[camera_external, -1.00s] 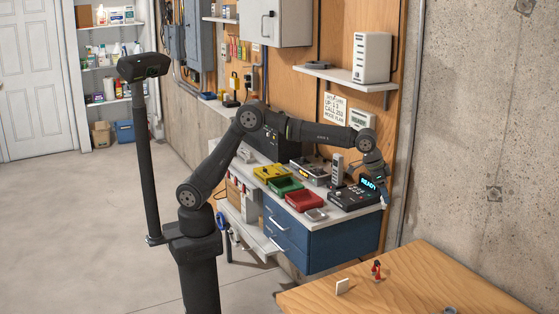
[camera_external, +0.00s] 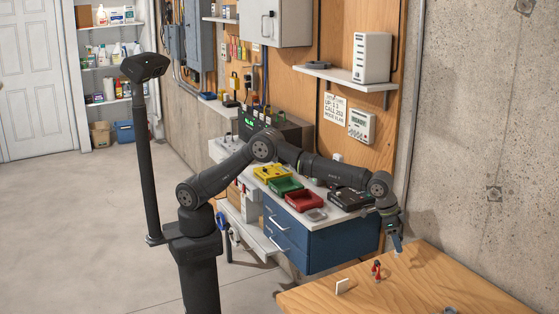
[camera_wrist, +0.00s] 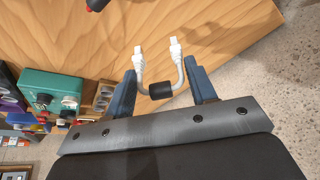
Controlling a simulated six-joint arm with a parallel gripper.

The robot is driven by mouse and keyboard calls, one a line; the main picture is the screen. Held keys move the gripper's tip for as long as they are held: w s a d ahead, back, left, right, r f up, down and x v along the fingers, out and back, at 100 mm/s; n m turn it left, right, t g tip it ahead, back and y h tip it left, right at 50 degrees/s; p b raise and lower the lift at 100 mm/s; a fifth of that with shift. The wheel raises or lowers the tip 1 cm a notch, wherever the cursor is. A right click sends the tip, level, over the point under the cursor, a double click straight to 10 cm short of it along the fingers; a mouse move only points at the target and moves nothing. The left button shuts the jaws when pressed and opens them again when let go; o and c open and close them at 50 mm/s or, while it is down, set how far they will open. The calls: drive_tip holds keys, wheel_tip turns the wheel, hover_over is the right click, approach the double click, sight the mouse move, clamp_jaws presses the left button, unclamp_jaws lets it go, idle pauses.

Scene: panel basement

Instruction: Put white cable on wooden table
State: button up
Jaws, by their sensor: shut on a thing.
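The white cable (camera_wrist: 180,66) is a short U-shaped lead with a light plug at each end and a black sleeve at its bend. In the wrist view it lies between the blue fingers of my gripper (camera_wrist: 163,82), which is shut on it, with both plugs pointing away from the wrist. In the external view my gripper (camera_external: 396,245) points down over the back left edge of the wooden table (camera_external: 430,285); the cable is too small to make out clearly there. The wooden table (camera_wrist: 225,25) fills the upper part of the wrist view, beneath the cable.
The blue drawer bench (camera_external: 325,240) and concrete wall (camera_external: 490,130) are close by. The table's middle is clear.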

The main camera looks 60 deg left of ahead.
drive_tip(key=w+f, duration=0.1)
drive_tip(key=w, duration=0.1)
drive_tip(key=w+f, duration=0.1)
drive_tip(key=w, duration=0.1)
drive_tip(key=w+a+f, duration=0.1)
drive_tip(key=w+f, duration=0.1)
drive_tip(key=shift+w+f, duration=0.1)
drive_tip(key=shift+w, duration=0.3)
drive_tip(key=shift+f, duration=2)
drive_tip(key=shift+a+f, duration=0.1)
drive_tip(key=shift+f, duration=0.1)
drive_tip(key=o, duration=1)
drive_tip(key=shift+c, duration=0.2)
drive_tip(key=shift+r, duration=0.1)
drive_tip(key=shift+r, duration=0.3)
drive_tip(key=v, duration=1.1)
drive_tip(key=shift+r, duration=0.3)
